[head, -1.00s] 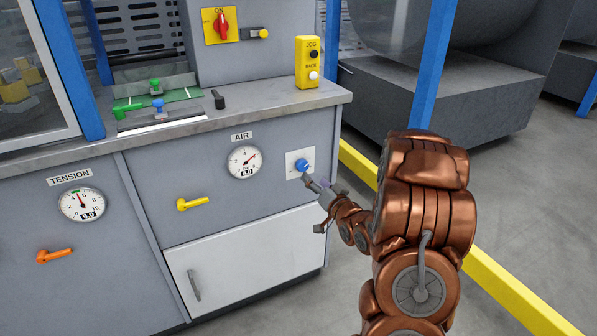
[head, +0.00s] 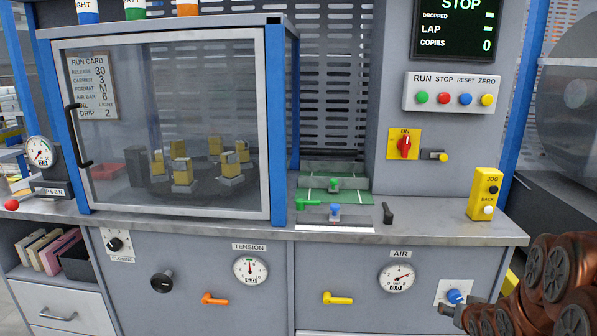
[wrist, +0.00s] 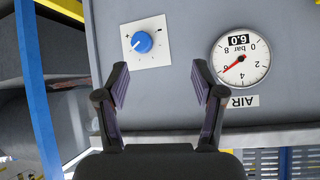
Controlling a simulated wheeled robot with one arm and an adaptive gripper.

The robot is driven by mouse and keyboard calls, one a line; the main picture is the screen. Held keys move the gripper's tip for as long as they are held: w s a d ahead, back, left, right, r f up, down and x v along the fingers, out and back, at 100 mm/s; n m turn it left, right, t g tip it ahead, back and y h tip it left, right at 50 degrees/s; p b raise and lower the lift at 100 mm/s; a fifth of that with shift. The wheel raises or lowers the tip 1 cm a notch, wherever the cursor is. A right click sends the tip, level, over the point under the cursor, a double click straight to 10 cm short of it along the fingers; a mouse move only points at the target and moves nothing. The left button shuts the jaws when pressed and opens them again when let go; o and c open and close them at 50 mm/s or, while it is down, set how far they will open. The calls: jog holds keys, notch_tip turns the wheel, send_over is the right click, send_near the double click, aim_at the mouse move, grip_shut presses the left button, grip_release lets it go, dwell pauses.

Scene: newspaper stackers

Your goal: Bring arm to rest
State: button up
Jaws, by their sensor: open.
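My gripper (wrist: 160,88) is open and empty in the wrist view, its two dark fingers spread in front of the grey machine panel. The blue air knob (wrist: 142,42) on its white plate shows just beyond the fingers, apart from them; the picture there is upside down. The AIR gauge (wrist: 240,60) is beside it and reads 6.0. In the head view my copper arm is at the lower right, its end near the blue knob (head: 455,296). The gripper's fingers are hard to make out there. The AIR gauge (head: 397,278) is left of the knob.
The grey counter (head: 440,222) juts out above the panel. A yellow jog box (head: 485,194) stands at its right end. A yellow lever (head: 338,298) and an orange lever (head: 215,299) stick out of the front. A glazed cabinet (head: 170,210) stands at left.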

jog(key=s+a+r+n+g+p, duration=0.1)
jog(key=s+a+r+g+p, duration=0.3)
jog(key=s+a+r, duration=0.3)
jog(key=s+a+r+n+g+y+p, duration=0.1)
jog(key=s+a+r+g+p, duration=0.3)
jog(key=s, duration=1.3)
jog(key=s+a+r+n+g+y+p, duration=0.1)
jog(key=s+a+r+g+p, duration=0.3)
jog(key=s+a+r+p, duration=0.4)
jog(key=s+a+r+n, duration=0.1)
jog(key=s+a+r, duration=0.1)
jog(key=s+r, duration=0.2)
